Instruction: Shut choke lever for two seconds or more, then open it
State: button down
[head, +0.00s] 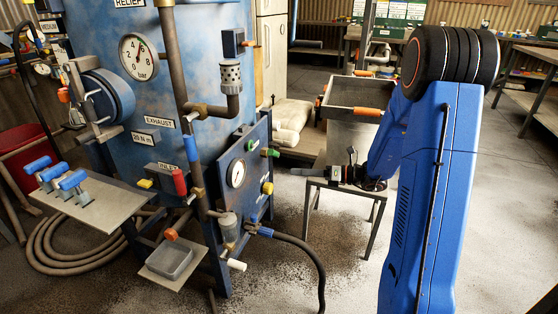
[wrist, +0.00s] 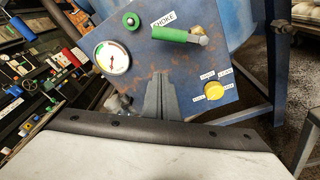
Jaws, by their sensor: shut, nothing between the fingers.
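The choke lever has a green handle (wrist: 172,35) on a grey pivot, beside a white CHOKE label on the blue panel. It lies roughly across the panel in the wrist view, and its green grip also shows in the head view (head: 270,152). I cannot tell from its pose whether the choke is open or shut. My gripper (wrist: 160,76) is shut and empty, its fingers pointing at the panel below the handle in the wrist view. In the head view my gripper (head: 293,171) is right of the panel, apart from the lever.
The panel also carries a round gauge (wrist: 112,57), a green knob (wrist: 131,20) and a yellow knob (wrist: 213,90). A black hose (head: 305,250) and a white-handled valve (head: 236,264) are low at the pot.

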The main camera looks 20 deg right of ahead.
aim_at(272, 153)
jog(key=shift+f, duration=0.1)
dwell(0.3)
jog(key=w+a+r, duration=0.2)
jog(key=w+a, duration=0.4)
jog(key=shift+w+a, duration=0.3)
dwell(0.4)
jog(key=shift+r, duration=0.1)
dwell(0.4)
